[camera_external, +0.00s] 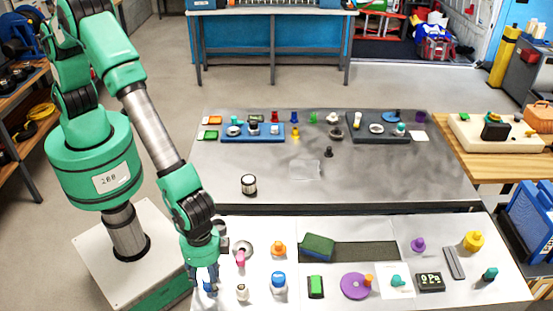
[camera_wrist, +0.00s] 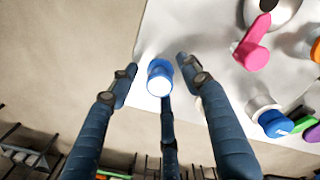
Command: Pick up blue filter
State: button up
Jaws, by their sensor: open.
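A small blue cylinder with a white end, which looks like the blue filter (camera_wrist: 160,79), lies between my gripper's fingers in the wrist view. It is near the edge of the white table. My gripper (camera_wrist: 157,70) is open, its dark blue fingers spread around it; I cannot tell whether any finger touches it. In the external view my gripper (camera_external: 207,281) is low at the table's front left corner and largely hides the filter. Another blue and white piece (camera_external: 279,283) stands to its right, also seen in the wrist view (camera_wrist: 272,121).
A pink piece (camera_external: 240,259), an orange piece (camera_external: 278,248) and a small white piece (camera_external: 242,292) stand close to my gripper's right. Several other parts fill the white table (camera_external: 330,280). A grey table (camera_external: 390,180) behind has free room. Floor lies left.

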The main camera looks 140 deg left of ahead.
aim_at(208, 279)
dwell(0.3)
jog(key=c, duration=1.1)
jog(key=shift+c, duration=0.2)
jog(key=shift+r, duration=0.75)
notch_tip(208, 279, up, 2)
jog(key=shift+r, duration=0.1)
jog(key=s+r+p, duration=0.1)
jog(key=s, duration=1.5)
jog(key=shift+r, duration=0.15)
